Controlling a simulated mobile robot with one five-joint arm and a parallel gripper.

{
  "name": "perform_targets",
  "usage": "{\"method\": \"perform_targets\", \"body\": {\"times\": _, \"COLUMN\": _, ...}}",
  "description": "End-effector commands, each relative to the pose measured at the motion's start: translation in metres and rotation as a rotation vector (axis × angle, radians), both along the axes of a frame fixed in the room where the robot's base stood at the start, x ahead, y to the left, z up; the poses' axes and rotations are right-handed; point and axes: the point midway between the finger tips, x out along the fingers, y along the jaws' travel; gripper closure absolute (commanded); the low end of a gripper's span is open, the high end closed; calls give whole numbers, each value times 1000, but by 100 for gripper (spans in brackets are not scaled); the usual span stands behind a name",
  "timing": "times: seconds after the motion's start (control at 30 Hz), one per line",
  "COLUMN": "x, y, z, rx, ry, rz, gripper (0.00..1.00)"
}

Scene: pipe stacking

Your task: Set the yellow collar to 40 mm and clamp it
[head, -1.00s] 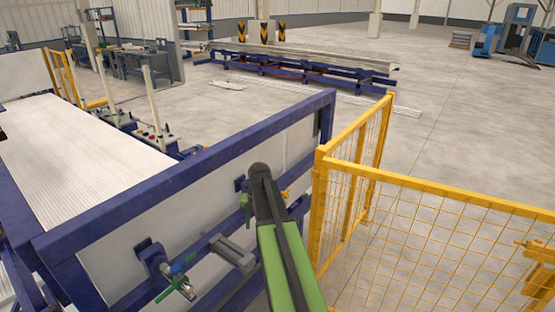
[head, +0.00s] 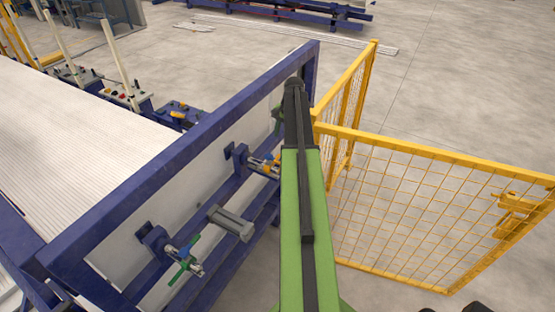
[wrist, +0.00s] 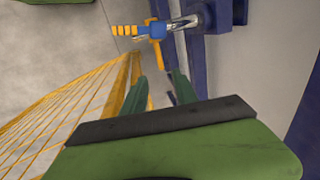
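The yellow collar assembly (head: 265,165) sits on the dark blue rail of the frame in the head view, just left of my green arm, which partly hides it. In the wrist view it shows near the top as a blue block (wrist: 157,30) on a metal rod, with a ribbed yellow part (wrist: 126,30) to the left and a yellow handle (wrist: 157,54) pointing down. My gripper (wrist: 160,80) has two dark green fingers, apart and empty, below the handle in the picture. I see no contact. A scale reading cannot be made out.
A similar fitting with a green handle (head: 184,265) and a grey cylinder (head: 231,222) are on the same frame, nearer. A yellow mesh fence (head: 430,210) stands close on the right. White pipes (head: 90,135) lie left of the frame.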

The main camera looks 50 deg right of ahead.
Motion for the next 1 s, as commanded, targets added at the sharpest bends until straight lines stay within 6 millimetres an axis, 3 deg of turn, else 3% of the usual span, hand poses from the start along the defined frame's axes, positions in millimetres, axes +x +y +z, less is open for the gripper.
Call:
{"method": "perform_targets", "body": {"times": 0.03, "x": 2, "y": 0, "z": -22, "rx": 0, "ry": 0, "rz": 0, "gripper": 65}}
{"method": "perform_targets", "body": {"times": 0.53, "x": 21, "y": 5, "z": -122, "rx": 0, "ry": 0, "rz": 1, "gripper": 65}}
{"method": "perform_targets", "body": {"times": 0.7, "x": 25, "y": 5, "z": -134, "rx": 0, "ry": 0, "rz": 0, "gripper": 65}}
{"method": "perform_targets", "body": {"times": 0.93, "x": 25, "y": 5, "z": -132, "rx": 0, "ry": 0, "rz": 0, "gripper": 65}}
{"method": "perform_targets", "body": {"times": 1.0, "x": 25, "y": 5, "z": -132, "rx": 0, "ry": 0, "rz": -1, "gripper": 72}}
